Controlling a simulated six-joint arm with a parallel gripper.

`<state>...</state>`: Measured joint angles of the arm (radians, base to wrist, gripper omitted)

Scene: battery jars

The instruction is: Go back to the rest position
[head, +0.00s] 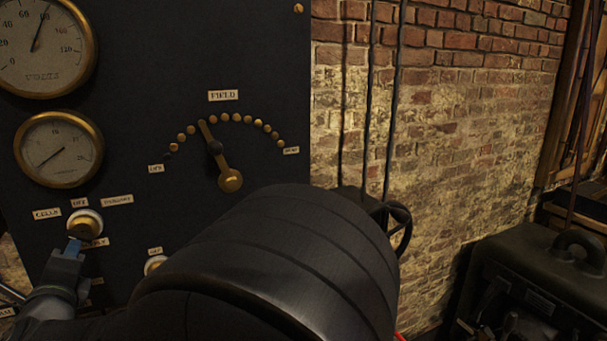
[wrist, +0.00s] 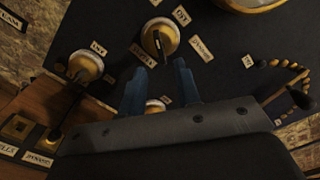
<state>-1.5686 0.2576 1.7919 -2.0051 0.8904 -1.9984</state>
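My gripper (head: 74,246) is at the lower left of the head view, in front of the dark switch panel (head: 270,80). In the wrist view its two blue fingers (wrist: 162,62) are apart with nothing held between them. A round brass-rimmed selector knob (head: 85,222), labelled cells, off and dynamo, is just above the fingertips in the head view. A similar knob (wrist: 160,38) shows beyond the fingertips in the wrist view; whether they touch it I cannot tell. My dark arm link covers the lower middle of the head view.
The field lever (head: 215,152) points up-left among brass contacts. Gauges (head: 58,150) are at the left. A second knob (head: 154,264) is partly hidden by my arm. A brick wall (head: 450,120) and a dark green machine (head: 530,275) are at the right.

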